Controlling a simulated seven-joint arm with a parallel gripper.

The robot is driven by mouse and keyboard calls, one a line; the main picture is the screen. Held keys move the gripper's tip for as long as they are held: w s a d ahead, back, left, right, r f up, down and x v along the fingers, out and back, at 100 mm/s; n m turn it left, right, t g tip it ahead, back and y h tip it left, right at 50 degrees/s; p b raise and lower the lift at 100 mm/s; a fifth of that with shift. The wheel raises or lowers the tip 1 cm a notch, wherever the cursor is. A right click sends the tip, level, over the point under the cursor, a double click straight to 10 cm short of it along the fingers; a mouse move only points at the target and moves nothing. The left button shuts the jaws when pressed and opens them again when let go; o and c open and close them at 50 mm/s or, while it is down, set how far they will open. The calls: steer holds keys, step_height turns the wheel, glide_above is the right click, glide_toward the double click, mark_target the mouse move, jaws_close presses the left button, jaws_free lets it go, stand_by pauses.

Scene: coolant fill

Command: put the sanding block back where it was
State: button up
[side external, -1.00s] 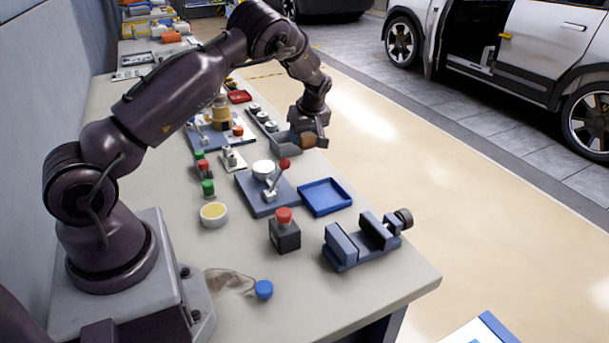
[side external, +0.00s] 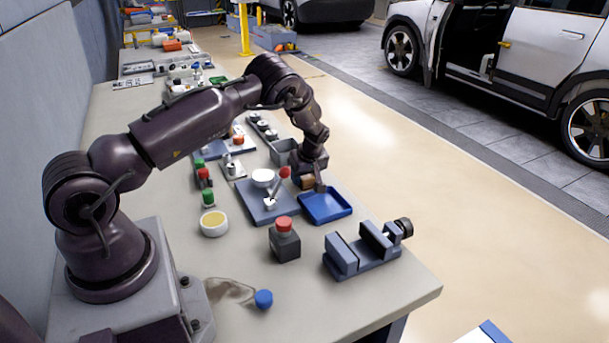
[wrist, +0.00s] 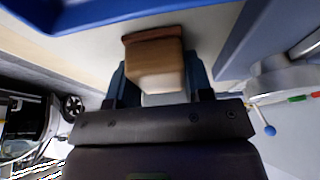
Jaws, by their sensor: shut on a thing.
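The sanding block (side external: 306,182), tan with a darker brown face, is held between the fingers of my gripper (side external: 310,184). In the wrist view, the block (wrist: 155,65) sits between the two dark fingers of the gripper (wrist: 158,82), which are shut on its sides. In the side view the gripper is at the far left edge of the blue tray (side external: 345,205). The gripper partly hides the block, and I cannot tell how high it is above the table.
A grey bin (side external: 283,152) stands just behind the gripper. The blue tray looks empty.

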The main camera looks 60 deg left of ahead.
steer(key=o, duration=0.9)
steer(key=shift+f, duration=0.1)
steer(key=s+d+r+m+t+h, duration=0.1)
steer(key=s+d+r+m, duration=0.2)
steer(key=d+r, duration=0.5)
steer(key=s+d+r+m+t+h, duration=0.1)
steer(key=s+d+r+m+h, duration=0.3)
steer(key=r, duration=0.8)
steer(key=s+d+r+m+t+y, duration=0.1)
steer(key=s+d+r, duration=0.1)
steer(key=d+r, duration=0.65)
steer(key=s+d+r+m+t, duration=0.1)
steer(key=s+d+r+m, duration=0.1)
steer(key=s, duration=0.3)
steer(key=s+d+r+m, duration=0.2)
steer(key=s+d+m, duration=0.1)
steer(key=s, duration=0.3)
steer(key=s+d+r+m+t, duration=0.1)
steer(key=s+d+r+m, duration=0.1)
steer(key=s+m, duration=0.3)
steer(key=shift+s+d+t, duration=0.3)
steer(key=shift+d, duration=0.55)
